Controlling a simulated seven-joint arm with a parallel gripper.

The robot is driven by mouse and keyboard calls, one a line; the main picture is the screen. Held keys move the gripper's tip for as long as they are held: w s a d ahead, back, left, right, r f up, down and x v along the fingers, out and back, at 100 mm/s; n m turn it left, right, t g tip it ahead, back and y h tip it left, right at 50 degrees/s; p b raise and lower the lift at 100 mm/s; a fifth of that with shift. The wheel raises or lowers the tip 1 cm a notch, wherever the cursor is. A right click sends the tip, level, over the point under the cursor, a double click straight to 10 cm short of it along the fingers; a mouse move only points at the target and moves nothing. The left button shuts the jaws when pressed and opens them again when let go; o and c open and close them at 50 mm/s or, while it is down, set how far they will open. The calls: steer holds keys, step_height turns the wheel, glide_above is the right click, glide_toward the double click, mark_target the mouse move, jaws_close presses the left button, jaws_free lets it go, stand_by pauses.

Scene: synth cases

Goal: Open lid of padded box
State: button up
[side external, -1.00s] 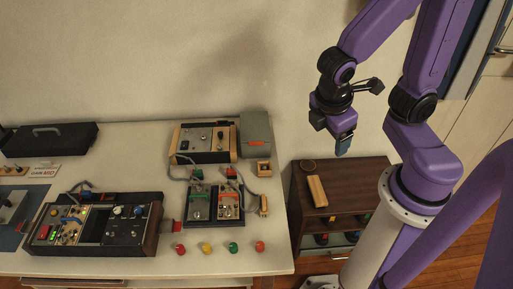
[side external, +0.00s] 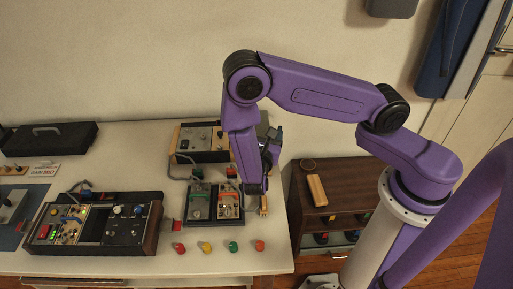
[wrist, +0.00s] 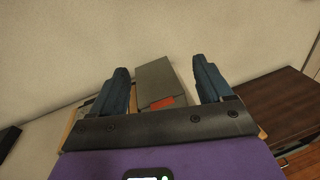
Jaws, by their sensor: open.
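A grey box (wrist: 156,88) with a red label on its near side shows between my fingers in the wrist view; its top looks closed. I cannot tell whether it is padded. In the side view my arm hides most of it at the table's back right corner. My gripper (wrist: 161,66) is open, with one dark blue finger on each side of the box in the picture and nothing held. In the side view my gripper (side external: 259,187) hangs over the right part of the table. A closed black case (side external: 50,139) with a handle lies at the back left.
A wood-sided control panel (side external: 100,224) is at the front left. Another panel (side external: 200,140) stands beside the grey box, with two small modules (side external: 214,203) in front. Several coloured knobs (side external: 206,246) line the front. A brown cabinet (side external: 340,205) stands right of the table.

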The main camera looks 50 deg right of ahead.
steer(key=f+n+t, duration=0.1)
steer(key=f, duration=0.2)
steer(key=w+f+n+t, duration=0.1)
steer(key=f, duration=0.3)
steer(key=a+f+n+t+y, duration=0.1)
steer(key=f, duration=0.2)
steer(key=shift+w+f+n, duration=0.2)
steer(key=shift+f+n, duration=0.1)
steer(key=shift+f, duration=0.05)
steer(key=x, duration=0.4)
steer(key=shift+f, duration=0.35)
steer(key=shift+w+d, duration=0.4)
